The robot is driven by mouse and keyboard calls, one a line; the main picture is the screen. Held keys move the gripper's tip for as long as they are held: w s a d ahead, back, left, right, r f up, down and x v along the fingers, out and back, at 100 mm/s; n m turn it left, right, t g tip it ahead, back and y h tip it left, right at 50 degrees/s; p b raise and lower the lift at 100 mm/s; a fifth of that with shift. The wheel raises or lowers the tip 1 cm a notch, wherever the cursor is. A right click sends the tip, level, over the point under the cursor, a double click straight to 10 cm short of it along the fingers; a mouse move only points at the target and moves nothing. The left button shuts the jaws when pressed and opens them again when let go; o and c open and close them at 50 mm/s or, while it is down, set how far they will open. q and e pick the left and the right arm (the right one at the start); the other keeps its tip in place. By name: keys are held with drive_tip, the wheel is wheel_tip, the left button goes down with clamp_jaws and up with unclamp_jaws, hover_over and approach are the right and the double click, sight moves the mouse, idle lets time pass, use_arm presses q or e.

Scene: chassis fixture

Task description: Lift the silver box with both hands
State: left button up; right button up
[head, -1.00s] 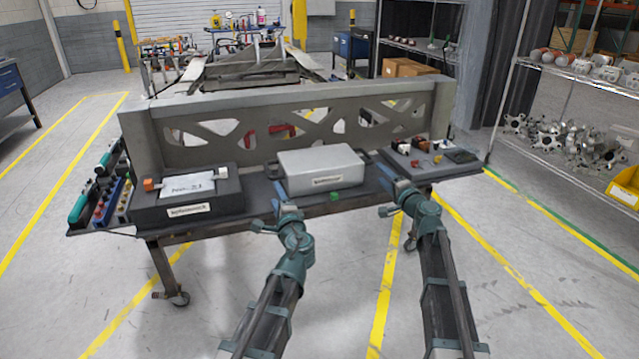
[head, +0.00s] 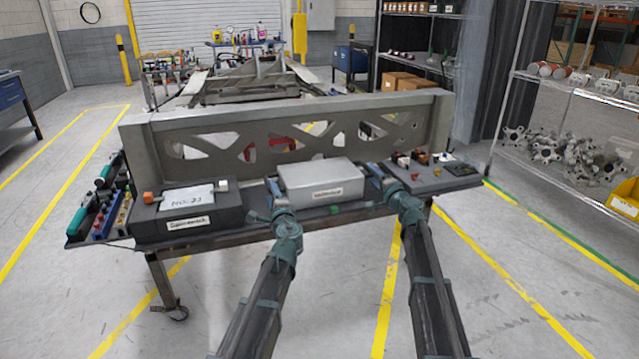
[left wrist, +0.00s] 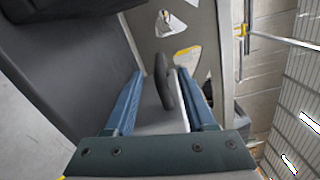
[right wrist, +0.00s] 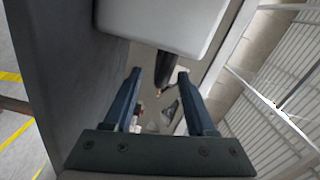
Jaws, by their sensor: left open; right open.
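The silver box (head: 322,182) sits level on the dark shelf of the fixture, its label facing me. My left gripper (head: 272,188) is open at the box's left end. In the left wrist view a dark handle (left wrist: 163,85) stands between the fingers of the left gripper (left wrist: 161,74), with no clear contact. My right gripper (head: 376,171) is open at the right end. In the right wrist view the silver box (right wrist: 165,20) shows at the top, and a dark handle (right wrist: 165,68) lies between the open fingers.
A black case (head: 188,222) with a paper and an orange block stands left of the box. A tray (head: 432,180) of small parts lies to the right. A grey perforated panel (head: 290,120) rises behind. A small green item (head: 335,210) lies before the box.

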sight(268, 186)
use_arm(q)
drive_tip(key=shift+x, duration=2.5)
use_arm(e)
drive_tip(key=shift+x, duration=2.5)
use_arm(q)
clamp_jaws()
use_arm(e)
clamp_jaws()
drive_tip(key=shift+s, duration=0.1)
